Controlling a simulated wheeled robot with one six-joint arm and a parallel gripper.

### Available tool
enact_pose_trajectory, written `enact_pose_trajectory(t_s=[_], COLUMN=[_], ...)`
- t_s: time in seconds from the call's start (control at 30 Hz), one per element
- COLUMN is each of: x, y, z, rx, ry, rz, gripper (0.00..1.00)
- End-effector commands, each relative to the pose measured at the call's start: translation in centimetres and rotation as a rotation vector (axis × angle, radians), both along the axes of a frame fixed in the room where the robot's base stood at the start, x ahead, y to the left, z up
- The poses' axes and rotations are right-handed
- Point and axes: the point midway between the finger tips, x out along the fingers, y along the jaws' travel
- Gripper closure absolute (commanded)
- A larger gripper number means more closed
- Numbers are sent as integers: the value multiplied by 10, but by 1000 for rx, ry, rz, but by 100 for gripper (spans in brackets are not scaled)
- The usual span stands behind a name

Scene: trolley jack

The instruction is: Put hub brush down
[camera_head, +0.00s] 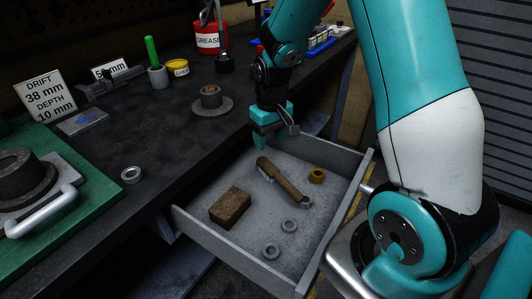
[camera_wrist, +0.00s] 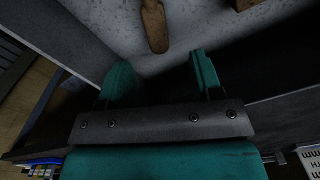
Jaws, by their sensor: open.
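The hub brush (camera_head: 278,178) has a brown wooden handle and a pale head. It lies in the open grey drawer (camera_head: 330,220), its handle end toward the back and its head toward the front right. My gripper (camera_head: 261,143) is above the back of the drawer, beyond the handle end. In the wrist view my gripper (camera_wrist: 161,80) has its teal fingers spread with nothing between them. The brush handle (camera_wrist: 155,25) shows past the fingertips, apart from them. The brush head is out of the wrist view.
The drawer also holds a brown block (camera_head: 230,205), a brass-coloured ring (camera_head: 317,176) and grey rings (camera_head: 289,226).

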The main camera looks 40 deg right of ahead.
Motion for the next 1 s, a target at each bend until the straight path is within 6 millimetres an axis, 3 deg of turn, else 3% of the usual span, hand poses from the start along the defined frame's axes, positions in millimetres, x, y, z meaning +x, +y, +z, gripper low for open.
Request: enact_pose_trajectory(t_s=[0.17, 0.3, 0.4, 0.5, 0.63, 1.0], x=[-29, -90, -139, -178, -204, -208], y=[77, 147, 181, 199, 208, 210], z=[64, 116, 140, 153, 160, 167], rx=[96, 203, 265, 307, 335, 340], ry=[-62, -99, -110, -116, -116, -115], rz=[158, 346, 471, 565, 630, 639], gripper=[41, 41, 41, 41, 41, 41])
